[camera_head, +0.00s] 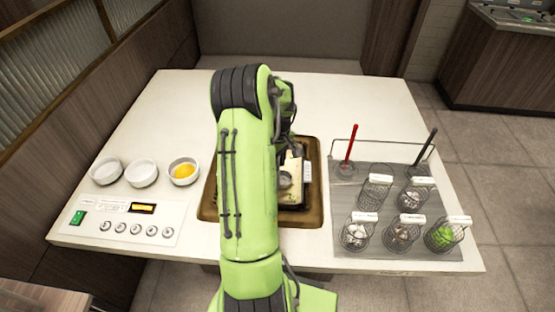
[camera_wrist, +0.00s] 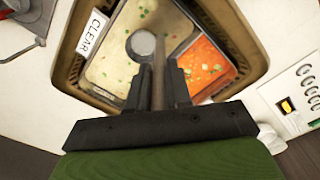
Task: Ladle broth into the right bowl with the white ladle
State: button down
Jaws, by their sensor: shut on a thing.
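Three small white bowls stand in a row at the left of the counter in the head view: left (camera_head: 106,170), middle (camera_head: 141,172), and right (camera_head: 184,173), which holds something orange-yellow. The other two look empty. The brown-rimmed pot (camera_head: 209,205) is partly hidden behind my arm. In the wrist view my gripper (camera_wrist: 159,78) is shut on the ladle's handle. The ladle's pale round cup (camera_wrist: 144,43) is over the pale broth (camera_wrist: 115,65) on the side marked CLEAR; its depth cannot be told. Red broth (camera_wrist: 208,65) fills the other side.
A grey tray (camera_head: 345,190) at the right holds several wire baskets (camera_head: 412,195), with a red handle (camera_head: 351,143) and a black handle (camera_head: 426,146) upright behind. A control panel (camera_head: 120,222) lies in front of the bowls.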

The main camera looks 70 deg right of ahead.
jog(key=shift+f+b, duration=3.1)
jog(key=shift+f, duration=1.25)
jog(key=shift+r, duration=0.15)
notch_tip(320, 180, up, 12)
jog(key=p, duration=0.8)
jog(key=shift+p, duration=0.4)
notch_tip(320, 180, up, 4)
jog(key=p, duration=0.3)
jog(key=w+a+p, duration=0.3)
jog(key=w+p, duration=0.1)
jog(key=w, duration=1.3)
jog(key=w+a+p, duration=0.3)
jog(key=w, duration=1.5)
jog(key=shift+w+a+p, duration=0.15)
jog(key=shift+w+p, duration=0.05)
jog(key=shift+p, duration=0.15)
jog(key=shift+f, duration=0.2)
